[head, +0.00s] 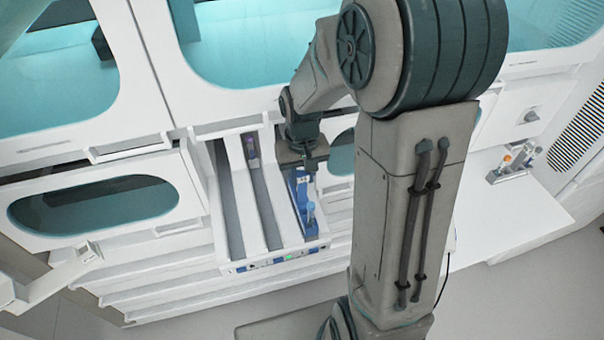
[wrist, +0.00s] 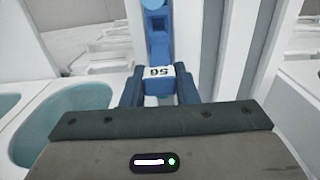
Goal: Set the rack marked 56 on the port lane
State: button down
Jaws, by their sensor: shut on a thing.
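A blue rack (head: 308,212) is at the right lane of the white track unit (head: 277,263), lying lengthwise along it. In the wrist view the rack's handle block (wrist: 159,72) carries a white label with upside-down digits, which look like 56. My gripper (head: 308,168) is shut on this block, with a finger on each side. The rack's body stretches away from the gripper. I cannot tell whether it rests fully on the lane. The left lane (head: 232,210) looks bare.
White cabinets with teal windows (head: 95,205) rise behind and left of the unit. My arm hides the area right of the unit.

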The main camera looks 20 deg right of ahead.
jog(key=shift+f+b, duration=0.7)
jog(key=shift+f, duration=0.1)
dwell(0.5)
jog(key=c, duration=1.1)
grip_release()
jog(key=shift+o, duration=0.2)
notch_tip(320, 180, up, 14)
jog(key=shift+s, duration=0.1)
jog(key=s+f+t, duration=0.2)
jog(key=s+t, duration=0.1)
jog(key=s, duration=1.1)
jog(key=shift+s, duration=0.2)
